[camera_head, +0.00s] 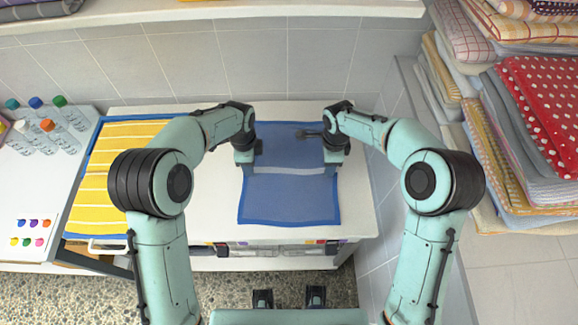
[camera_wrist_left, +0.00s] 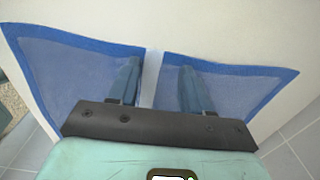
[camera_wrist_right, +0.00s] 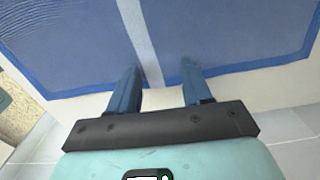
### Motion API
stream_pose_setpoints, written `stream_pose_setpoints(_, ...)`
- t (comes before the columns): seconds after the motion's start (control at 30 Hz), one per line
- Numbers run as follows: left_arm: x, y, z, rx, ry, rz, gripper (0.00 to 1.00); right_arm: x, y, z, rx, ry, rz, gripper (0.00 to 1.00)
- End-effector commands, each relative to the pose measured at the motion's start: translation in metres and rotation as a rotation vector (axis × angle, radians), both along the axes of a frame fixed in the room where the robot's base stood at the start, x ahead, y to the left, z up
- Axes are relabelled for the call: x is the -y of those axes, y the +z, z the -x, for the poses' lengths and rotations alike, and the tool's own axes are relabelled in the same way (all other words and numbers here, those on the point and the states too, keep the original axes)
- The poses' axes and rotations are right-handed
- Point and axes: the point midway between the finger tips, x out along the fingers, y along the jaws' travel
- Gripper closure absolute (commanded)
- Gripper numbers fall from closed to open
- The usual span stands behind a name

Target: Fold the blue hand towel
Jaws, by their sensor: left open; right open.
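The blue hand towel (camera_head: 290,203) lies flat and spread out on the white counter, with a darker blue border and a pale stripe across its middle. My left gripper (camera_head: 248,172) is open over the towel's left edge, near the pale stripe. In the left wrist view the towel (camera_wrist_left: 225,85) spreads to both sides of the open fingers (camera_wrist_left: 160,75). My right gripper (camera_head: 332,170) is open at the towel's right edge. In the right wrist view the fingers (camera_wrist_right: 158,75) straddle the stripe on the towel (camera_wrist_right: 70,45). Whether the fingers touch the cloth I cannot tell.
The white counter (camera_head: 358,215) is bare around the towel. A yellow striped towel with blue border (camera_head: 95,205) lies to the left, beside several capped bottles (camera_head: 40,128). Stacked folded towels (camera_head: 540,110) stand at the right. A tiled wall (camera_head: 270,60) rises behind.

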Motion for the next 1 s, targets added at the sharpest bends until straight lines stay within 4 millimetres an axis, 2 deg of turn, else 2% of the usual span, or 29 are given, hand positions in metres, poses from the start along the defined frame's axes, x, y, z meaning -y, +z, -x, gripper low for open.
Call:
stream_pose_setpoints(0.4,0.0,-0.0048,0.0013,-0.003,0.0,0.0,0.51,0.0001,-0.0035,0.0016,-0.004,0.0,0.0,0.51)
stream_pose_setpoints(0.7,-0.0001,-0.005,0.0016,-0.004,0.0,-0.001,1.0,0.0003,-0.004,0.0019,-0.005,0.0,0.001,1.0)
stream_pose_setpoints(1.0,-0.0003,-0.0054,0.0018,-0.004,0.0,-0.001,1.0,0.0005,-0.0043,0.002,-0.005,0.0,0.001,1.0)
